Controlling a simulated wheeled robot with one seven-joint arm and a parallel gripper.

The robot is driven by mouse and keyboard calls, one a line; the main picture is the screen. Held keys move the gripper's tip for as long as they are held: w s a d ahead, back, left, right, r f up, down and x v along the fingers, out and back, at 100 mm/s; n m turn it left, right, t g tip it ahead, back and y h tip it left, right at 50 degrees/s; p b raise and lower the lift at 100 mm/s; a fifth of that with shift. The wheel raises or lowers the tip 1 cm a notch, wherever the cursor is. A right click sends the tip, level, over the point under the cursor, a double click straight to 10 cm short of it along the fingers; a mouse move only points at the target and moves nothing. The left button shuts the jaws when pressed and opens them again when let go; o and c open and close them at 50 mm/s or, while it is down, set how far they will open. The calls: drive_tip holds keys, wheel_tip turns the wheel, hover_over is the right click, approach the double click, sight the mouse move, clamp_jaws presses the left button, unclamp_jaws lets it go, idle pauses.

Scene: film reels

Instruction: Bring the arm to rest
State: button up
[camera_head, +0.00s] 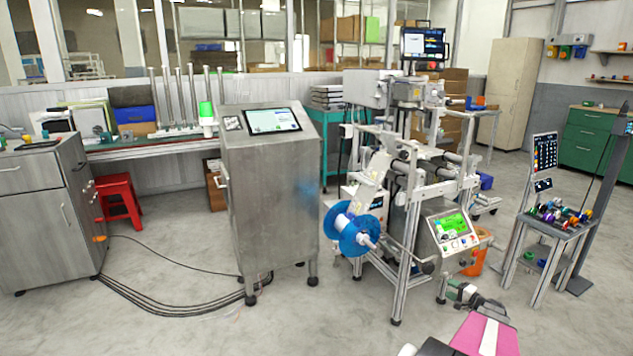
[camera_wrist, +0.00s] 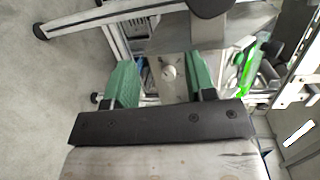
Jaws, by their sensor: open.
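My gripper (camera_wrist: 163,75) shows in the wrist view with two green fingers spread apart. A grey metal part with a light round knob (camera_wrist: 169,72) shows in the gap beyond them; no finger is seen closed on anything. In the head view my arm (camera_head: 485,335) enters at the bottom right with a pink link. Its end lies low in front of the labelling machine (camera_head: 425,215), near the machine's green screen (camera_head: 451,226). A blue film reel (camera_head: 352,228) hangs on the machine's left side.
A steel cabinet (camera_head: 270,195) with a touchscreen stands left of the machine. A small stand (camera_head: 553,230) with colourful spools is at the right. An orange bin (camera_head: 478,250) sits behind my arm's end. Black cables (camera_head: 170,308) cross the floor at the left. The front floor is otherwise clear.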

drive_tip(key=s+a+r+n+g, duration=0.2)
drive_tip(key=a+g, duration=0.2)
drive_tip(key=a, duration=0.5)
drive_tip(key=s+a+r+n+g, duration=0.1)
drive_tip(key=a+n+g, duration=0.2)
drive_tip(key=a, duration=0.7)
drive_tip(key=s+a+r+n+g, duration=0.2)
drive_tip(key=a+g, duration=0.2)
drive_tip(key=a, duration=0.5)
drive_tip(key=s+a+r+n+g+h, duration=0.1)
drive_tip(key=s+a+r+n+h, duration=0.1)
drive_tip(key=s+a+r+h, duration=0.2)
drive_tip(key=s+a+r+n+g+h, duration=0.2)
drive_tip(key=s+a+r+n+h, duration=0.1)
drive_tip(key=s+a, duration=0.4)
drive_tip(key=shift+a+r+h, duration=0.35)
drive_tip(key=shift+a+h, duration=0.45)
drive_tip(key=shift+a, duration=0.35)
drive_tip(key=shift+c, duration=0.4)
